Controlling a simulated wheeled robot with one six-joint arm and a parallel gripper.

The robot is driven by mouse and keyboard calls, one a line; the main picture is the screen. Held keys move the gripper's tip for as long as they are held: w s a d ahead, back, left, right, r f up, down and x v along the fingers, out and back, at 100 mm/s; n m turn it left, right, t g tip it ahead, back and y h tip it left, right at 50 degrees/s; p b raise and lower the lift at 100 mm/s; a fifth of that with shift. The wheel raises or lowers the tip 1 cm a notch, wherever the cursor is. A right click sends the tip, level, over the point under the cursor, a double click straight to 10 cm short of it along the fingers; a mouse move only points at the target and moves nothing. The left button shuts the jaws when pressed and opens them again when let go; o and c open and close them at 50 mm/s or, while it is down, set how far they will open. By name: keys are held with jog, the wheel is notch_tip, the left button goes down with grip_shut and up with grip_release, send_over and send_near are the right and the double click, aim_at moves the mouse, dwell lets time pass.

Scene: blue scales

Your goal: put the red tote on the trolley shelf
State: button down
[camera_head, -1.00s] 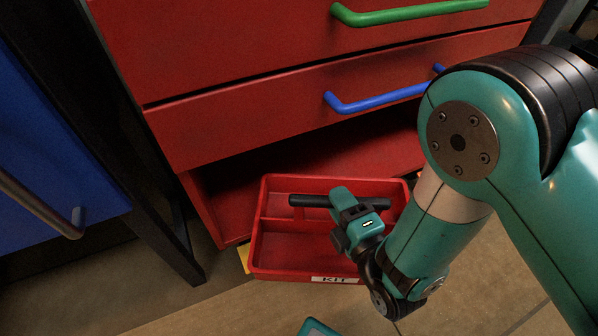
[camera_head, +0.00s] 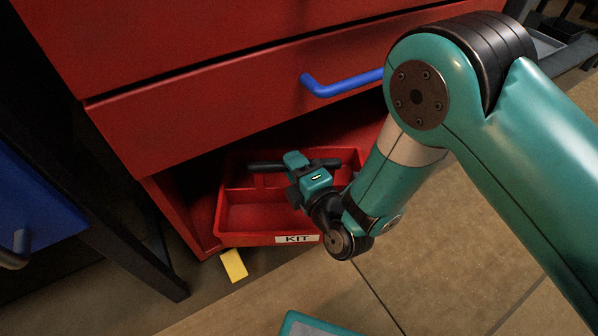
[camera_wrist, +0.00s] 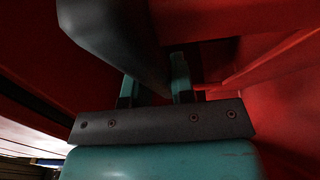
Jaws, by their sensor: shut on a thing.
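The red tote (camera_head: 243,219) has a dark bar handle (camera_head: 266,167) and a white KIT label on its front. It sits largely inside the low opening of the red trolley, below the drawers, its front side near the opening's edge. My gripper (camera_head: 297,163) is shut on the handle, near its middle; the wrist view shows the fingers (camera_wrist: 155,90) at the dark handle (camera_wrist: 115,35). The trolley shelf is mostly hidden by the tote and shadow; its red side post (camera_head: 180,212) shows at left. I cannot tell whether the tote's underside touches the shelf.
A drawer with a blue handle (camera_head: 345,83) hangs close above the tote. A yellow strip (camera_head: 234,265) lies below the tote's front left. A black frame leg (camera_head: 140,235) and a blue cabinet (camera_head: 35,205) stand to the left. The tiled floor in front is mostly clear.

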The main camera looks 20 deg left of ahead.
dwell(0.3)
jog(key=shift+f, duration=0.2)
jog(key=c, duration=1)
grip_release()
jog(key=shift+o, duration=0.2)
jog(key=shift+r, duration=0.1)
